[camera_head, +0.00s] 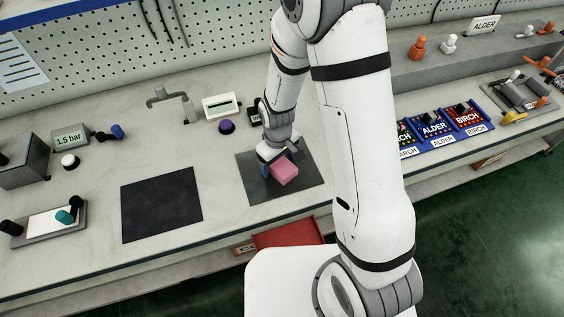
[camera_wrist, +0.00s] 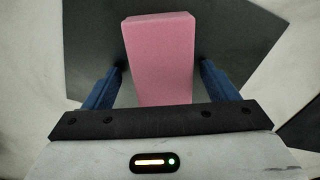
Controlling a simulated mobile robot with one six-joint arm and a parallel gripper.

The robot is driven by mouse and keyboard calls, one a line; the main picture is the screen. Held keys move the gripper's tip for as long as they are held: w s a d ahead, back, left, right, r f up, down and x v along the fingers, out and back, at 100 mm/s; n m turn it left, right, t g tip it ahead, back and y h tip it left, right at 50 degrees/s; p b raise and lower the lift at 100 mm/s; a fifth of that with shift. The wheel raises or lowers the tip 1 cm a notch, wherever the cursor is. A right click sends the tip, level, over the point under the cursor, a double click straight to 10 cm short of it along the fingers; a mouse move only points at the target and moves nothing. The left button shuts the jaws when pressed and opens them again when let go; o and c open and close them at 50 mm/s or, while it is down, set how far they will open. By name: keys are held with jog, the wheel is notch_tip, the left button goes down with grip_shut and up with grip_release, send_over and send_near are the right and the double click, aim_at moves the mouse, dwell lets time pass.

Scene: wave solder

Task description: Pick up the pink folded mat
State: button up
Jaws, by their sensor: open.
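The pink folded mat (camera_head: 284,172) is a small pink block on a dark square pad (camera_head: 314,184) on the bench. My gripper (camera_head: 273,167) is right at it, coming from above and the left in the head view. In the wrist view the pink folded mat (camera_wrist: 160,55) lies between the two blue fingers of my gripper (camera_wrist: 160,76). The fingers stand open with a gap on each side of the mat. The mat's near end is hidden behind the gripper body.
A second dark pad (camera_head: 161,205) lies empty to the left. A purple knob (camera_head: 226,126) and a white display box (camera_head: 221,106) stand behind. Labelled blue trays (camera_head: 434,126) are to the right, beyond my arm. A red drawer (camera_head: 288,234) sticks out below the bench edge.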

jog(key=shift+c, duration=0.4)
jog(key=c, duration=1.1)
